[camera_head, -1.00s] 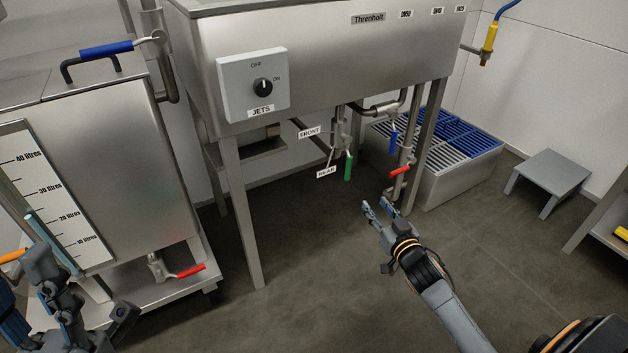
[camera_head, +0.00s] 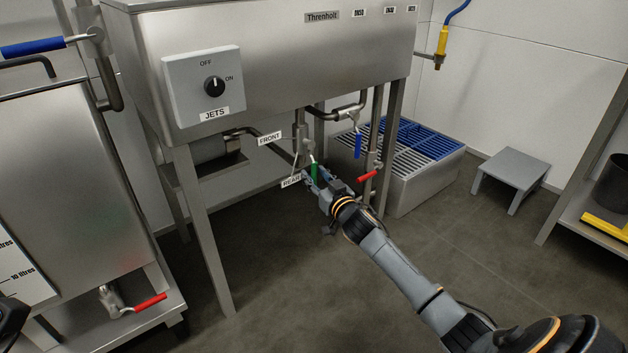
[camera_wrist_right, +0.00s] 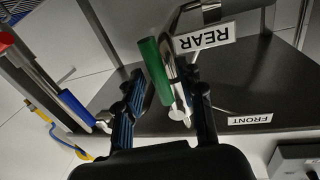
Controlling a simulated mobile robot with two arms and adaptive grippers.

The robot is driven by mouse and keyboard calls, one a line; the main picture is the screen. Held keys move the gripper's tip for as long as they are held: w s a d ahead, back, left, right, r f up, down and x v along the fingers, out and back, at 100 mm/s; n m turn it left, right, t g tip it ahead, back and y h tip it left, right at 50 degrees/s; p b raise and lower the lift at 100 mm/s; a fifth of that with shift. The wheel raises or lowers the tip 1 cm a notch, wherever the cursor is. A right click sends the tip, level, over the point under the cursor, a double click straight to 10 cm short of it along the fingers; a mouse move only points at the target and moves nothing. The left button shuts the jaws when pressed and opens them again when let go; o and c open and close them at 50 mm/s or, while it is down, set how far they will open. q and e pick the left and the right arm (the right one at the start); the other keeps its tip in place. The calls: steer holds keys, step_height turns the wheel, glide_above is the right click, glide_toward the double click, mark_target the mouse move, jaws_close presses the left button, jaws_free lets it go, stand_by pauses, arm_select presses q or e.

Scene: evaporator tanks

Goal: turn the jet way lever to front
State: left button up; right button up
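The jet way lever has a green handle (camera_head: 314,173) that hangs down below the tank's pipework. It sits beside the REAR label (camera_head: 291,181); the FRONT label (camera_head: 269,138) is higher up and to the left. My right gripper (camera_head: 312,184) is at the lever. In the right wrist view the green handle (camera_wrist_right: 154,70) lies between the two spread fingers (camera_wrist_right: 166,97), with gaps visible, so the gripper looks open around it. Only a dark sliver of my left gripper (camera_head: 10,318) shows at the lower left edge; its fingers are hidden.
A blue lever (camera_head: 358,147) and a red lever (camera_head: 367,176) hang close to the right of the green one. The tank's front leg (camera_head: 205,230) stands to the left. A grated box (camera_head: 425,180) and a grey stool (camera_head: 512,172) stand to the right. Floor in front is clear.

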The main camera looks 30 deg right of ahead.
steer(key=shift+w+d, duration=0.1)
steer(key=shift+w, duration=0.5)
jaws_close()
